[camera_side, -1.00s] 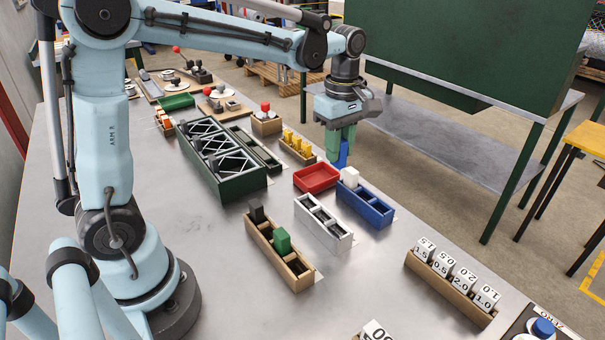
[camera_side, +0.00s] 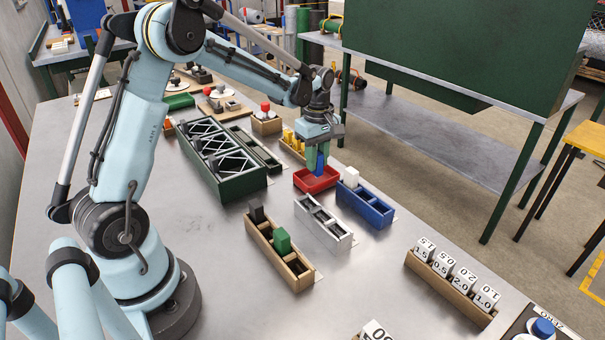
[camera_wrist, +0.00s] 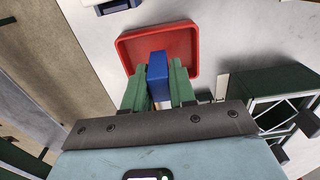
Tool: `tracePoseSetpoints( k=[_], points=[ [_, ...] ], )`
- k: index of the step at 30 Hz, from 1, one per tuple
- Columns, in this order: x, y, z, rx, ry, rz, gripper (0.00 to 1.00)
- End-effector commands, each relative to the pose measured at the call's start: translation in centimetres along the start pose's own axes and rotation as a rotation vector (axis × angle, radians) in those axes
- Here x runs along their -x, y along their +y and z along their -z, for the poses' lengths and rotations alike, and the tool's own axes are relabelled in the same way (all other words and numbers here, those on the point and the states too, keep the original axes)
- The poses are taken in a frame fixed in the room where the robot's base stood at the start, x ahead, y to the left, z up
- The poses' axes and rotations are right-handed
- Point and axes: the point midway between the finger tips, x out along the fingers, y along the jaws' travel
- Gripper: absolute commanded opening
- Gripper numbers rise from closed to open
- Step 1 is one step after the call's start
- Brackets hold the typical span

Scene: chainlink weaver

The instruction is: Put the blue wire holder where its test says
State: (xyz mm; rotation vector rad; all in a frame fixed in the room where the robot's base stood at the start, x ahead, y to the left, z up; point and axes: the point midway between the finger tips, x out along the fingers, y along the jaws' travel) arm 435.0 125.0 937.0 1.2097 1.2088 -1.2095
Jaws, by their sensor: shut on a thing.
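My gripper (camera_side: 317,158) has green fingers and is shut on the blue wire holder (camera_side: 320,163), a small blue block. The gripper holds the blue holder over the red tray (camera_side: 318,184). In the wrist view the blue holder (camera_wrist: 158,76) sits between the two green fingers (camera_wrist: 157,88), in front of the red tray (camera_wrist: 128,50). I cannot tell whether the holder touches the tray floor. The blue rack (camera_side: 372,214) stands right of the tray with a white block (camera_side: 351,177) in its far slot.
A grey-white rack (camera_side: 334,236) stands in front of the tray. A wooden rack (camera_side: 267,244) holds a black block and a green block (camera_side: 281,240). A green frame fixture (camera_side: 238,186) stands to the left. Number blocks (camera_side: 461,276) stand at the front right.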

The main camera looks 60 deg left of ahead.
Motion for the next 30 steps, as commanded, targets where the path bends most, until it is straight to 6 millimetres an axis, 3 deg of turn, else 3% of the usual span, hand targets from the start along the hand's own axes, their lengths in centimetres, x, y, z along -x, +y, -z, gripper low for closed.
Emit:
tracePoseSetpoints(
  k=[3,14,15,20,30],
  points=[
    [-0.85,0.00,-0.02,0.000,0.000,0.000,0.00],
    [-1.13,0.00,-0.03,0.000,0.000,0.000,0.00],
    [-1.19,0.01,-0.03,0.000,0.000,0.000,0.27],
    [-1.16,0.00,-0.04,0.000,0.000,0.000,0.51],
    [-0.86,-0.02,-0.04,0.000,0.000,0.000,0.51]
  ],
)
